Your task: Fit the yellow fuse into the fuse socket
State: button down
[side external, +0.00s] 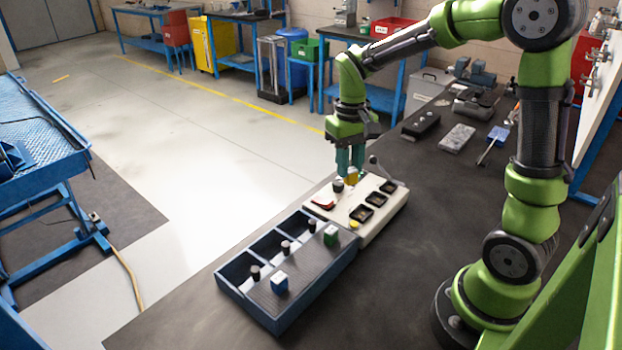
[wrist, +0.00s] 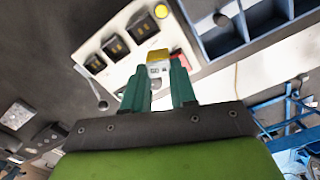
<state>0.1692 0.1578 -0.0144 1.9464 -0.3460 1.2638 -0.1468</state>
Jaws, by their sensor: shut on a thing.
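My gripper (side external: 350,160) points down over the far side of the white panel (side external: 372,232). Its green fingers, also in the wrist view (wrist: 157,88), are shut on the yellow fuse (side external: 351,177). In the wrist view the fuse (wrist: 158,57) shows a yellow end and a pale, marked face, sticking out beyond the fingertips. Three black square sockets (side external: 376,199) line the panel, to the right of the fuse in the side view and to its left in the wrist view (wrist: 115,47). I cannot tell which is the fuse socket, nor whether the fuse touches the panel.
The panel carries a yellow button (side external: 354,224), a red part (side external: 322,204), a black knob (side external: 338,186) and a ball-ended lever (side external: 385,170). A blue tray (side external: 248,304) with blue and green blocks and black pegs adjoins it. The bench front is clear.

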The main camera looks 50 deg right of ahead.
jog(key=s+d+f+n, duration=0.2)
jog(key=s+d, duration=0.1)
jog(key=d, duration=1.1)
jog(key=shift+w+d+f+n, duration=0.1)
jog(key=shift+f+n, duration=0.5)
jog(key=shift+f, duration=0.75)
jog(key=shift+w+f+n, duration=0.1)
jog(key=shift+f+n, duration=0.5)
jog(key=shift+f, duration=0.75)
jog(key=shift+s+f, duration=0.1)
jog(key=shift+f, duration=0.45)
jog(key=c, duration=0.8)
grip_release()
jog(key=shift+r, duration=0.1)
jog(key=shift+r, duration=3.45)
